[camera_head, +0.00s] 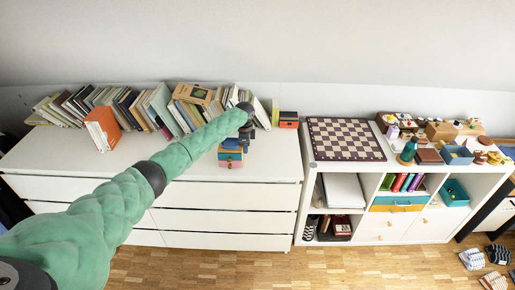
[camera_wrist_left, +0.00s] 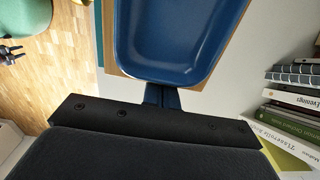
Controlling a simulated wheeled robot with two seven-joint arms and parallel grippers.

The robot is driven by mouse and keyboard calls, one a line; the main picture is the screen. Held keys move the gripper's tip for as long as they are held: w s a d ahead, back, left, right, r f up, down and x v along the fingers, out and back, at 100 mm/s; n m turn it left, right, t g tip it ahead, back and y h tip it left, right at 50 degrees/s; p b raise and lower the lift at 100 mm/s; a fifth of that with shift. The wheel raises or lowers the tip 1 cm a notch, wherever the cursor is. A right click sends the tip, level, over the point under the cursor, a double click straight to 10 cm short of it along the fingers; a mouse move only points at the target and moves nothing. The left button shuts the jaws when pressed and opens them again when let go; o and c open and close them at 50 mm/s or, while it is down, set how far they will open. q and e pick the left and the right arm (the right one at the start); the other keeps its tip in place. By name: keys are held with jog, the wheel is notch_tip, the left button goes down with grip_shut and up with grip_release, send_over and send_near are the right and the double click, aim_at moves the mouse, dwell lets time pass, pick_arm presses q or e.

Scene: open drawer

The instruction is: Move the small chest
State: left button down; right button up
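The small chest (camera_head: 231,158) stands near the front edge of the white dresser top, with blue, yellow and pink parts showing. My left gripper (camera_head: 247,131) is at its upper right side, and the dark wrist hides part of that area. In the left wrist view the chest's hollow blue top (camera_wrist_left: 175,40) fills the upper middle, with a tan edge around it. The left fingers (camera_wrist_left: 162,96) look close together right at the blue rim. Whether they hold part of the chest is hidden. My right gripper is not in view.
A row of leaning books (camera_head: 150,105) lines the back of the dresser (camera_head: 60,155). An orange book (camera_head: 102,129) stands at the left. A white shelf unit (camera_head: 310,165) with a chessboard (camera_head: 345,139) adjoins on the right. The dresser top left of the chest is clear below my arm.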

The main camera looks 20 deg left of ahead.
pick_arm(q)
jog(key=s+a, duration=0.1)
jog(key=a, duration=0.3)
jog(key=s+a, duration=0.1)
jog(key=a, duration=0.4)
jog(key=s+a, duration=0.1)
jog(key=a, duration=0.3)
jog(key=shift+s+a, duration=0.2)
jog(key=shift+s, duration=0.15)
jog(key=shift+s+a, duration=0.1)
jog(key=shift+a, duration=0.4)
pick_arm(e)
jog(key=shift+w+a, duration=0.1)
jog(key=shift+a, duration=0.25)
pick_arm(q)
jog(key=shift+d+r, duration=0.1)
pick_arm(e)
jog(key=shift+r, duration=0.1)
